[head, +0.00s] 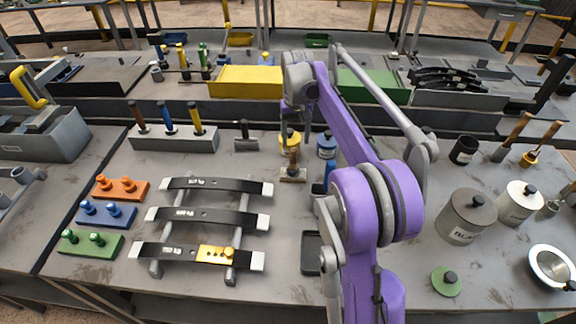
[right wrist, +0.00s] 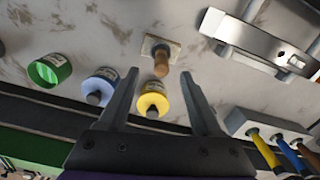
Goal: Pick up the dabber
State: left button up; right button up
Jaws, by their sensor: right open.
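What looks like the dabber (head: 293,175), a pale rectangular pad with an upright brown wooden handle, stands on the grey bench just left of my right arm. In the right wrist view the dabber (right wrist: 160,52) shows beyond the fingertips, between their lines. My right gripper (head: 296,112) hangs past the dabber, above the yellow jar. Its fingers are open (right wrist: 162,85) and nothing is held between them. My left gripper is not in view.
A yellow jar (right wrist: 152,100) and a blue jar (right wrist: 98,85) stand close to the dabber; a green jar (right wrist: 50,70) is beyond. Left is a rack of black leaf springs (head: 185,214). A holder with several handled tools (head: 175,143) stands behind it. A dark tray (head: 311,254) lies in front.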

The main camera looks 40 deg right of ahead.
aim_at(294, 151)
jog(key=f, duration=0.5)
jog(key=shift+w+a, duration=0.1)
jog(key=shift+w, duration=0.15)
jog(key=f, duration=0.6)
jog(key=shift+w, duration=0.25)
jog(key=shift+r, duration=0.15)
grip_shut()
